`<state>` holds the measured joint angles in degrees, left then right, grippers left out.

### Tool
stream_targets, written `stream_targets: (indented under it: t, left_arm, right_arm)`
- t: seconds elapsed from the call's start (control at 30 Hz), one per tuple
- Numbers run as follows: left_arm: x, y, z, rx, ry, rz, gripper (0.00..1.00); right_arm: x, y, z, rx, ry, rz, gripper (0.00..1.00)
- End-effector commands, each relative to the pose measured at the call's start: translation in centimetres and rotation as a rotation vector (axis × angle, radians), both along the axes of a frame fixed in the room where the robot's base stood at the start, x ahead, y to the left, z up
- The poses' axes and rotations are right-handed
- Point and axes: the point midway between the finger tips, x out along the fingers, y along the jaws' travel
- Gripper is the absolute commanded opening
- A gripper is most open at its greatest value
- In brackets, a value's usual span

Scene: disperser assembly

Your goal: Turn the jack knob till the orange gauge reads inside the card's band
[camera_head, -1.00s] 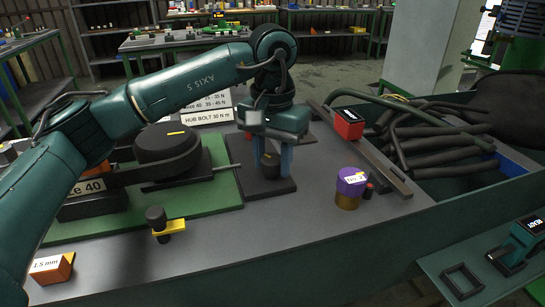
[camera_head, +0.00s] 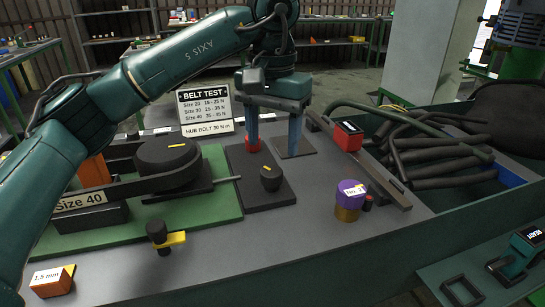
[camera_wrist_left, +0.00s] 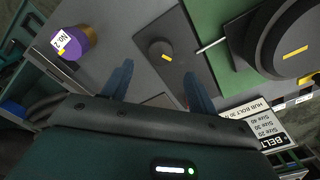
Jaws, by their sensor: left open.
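The black jack knob (camera_head: 271,178) with a yellow mark stands on a dark plate (camera_head: 262,200); it also shows in the left wrist view (camera_wrist_left: 161,52). My left gripper (camera_head: 273,146) is open and empty above and behind the knob, its two blue fingers apart and clear of it. The belt test card (camera_head: 205,108) stands behind and lists size 40 as 35-45 N. The black belt carries a "Size 40" label (camera_head: 81,201). An orange block (camera_head: 94,172), possibly the gauge, is partly hidden by my arm; no reading is visible. My right gripper is out of view.
A red box with a dark display (camera_head: 348,136) stands right of the gripper, its text too small to read. A purple and brass cylinder (camera_head: 349,203) stands front right. A black knob with a yellow tab (camera_head: 158,235) and an orange "1.5 mm" block (camera_head: 52,281) are front left.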

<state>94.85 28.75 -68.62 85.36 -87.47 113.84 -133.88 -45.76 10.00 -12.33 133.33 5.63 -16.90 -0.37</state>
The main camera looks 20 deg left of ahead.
Motion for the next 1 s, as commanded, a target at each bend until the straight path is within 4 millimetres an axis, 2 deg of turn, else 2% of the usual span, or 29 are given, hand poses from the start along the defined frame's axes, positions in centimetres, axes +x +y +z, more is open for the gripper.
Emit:
stream_targets:
  t: [0.03,0.1,0.3,0.77,0.87,1.0]
  left_arm:
    - [0.0,0.0,1.5,0.0,-0.002,0.0,0.59]
    - [0.0,0.0,2.9,0.0,-0.003,0.001,0.59]
    - [0.0,0.0,5.4,0.001,-0.001,0.0,0.59]
    - [0.0,0.0,6.1,0.0,0.001,-0.001,0.59]
    - [0.0,0.0,7.7,0.0,0.0,-0.001,0.59]
    - [0.0,0.0,11.8,0.0,0.0,-0.001,0.59]
  right_arm:
    - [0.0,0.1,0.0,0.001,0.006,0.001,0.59]
    - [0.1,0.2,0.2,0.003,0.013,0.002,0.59]
    - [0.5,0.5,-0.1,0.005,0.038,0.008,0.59]
    - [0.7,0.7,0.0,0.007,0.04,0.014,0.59]
    - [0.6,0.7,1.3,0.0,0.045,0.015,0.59]
    - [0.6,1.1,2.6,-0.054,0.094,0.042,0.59]
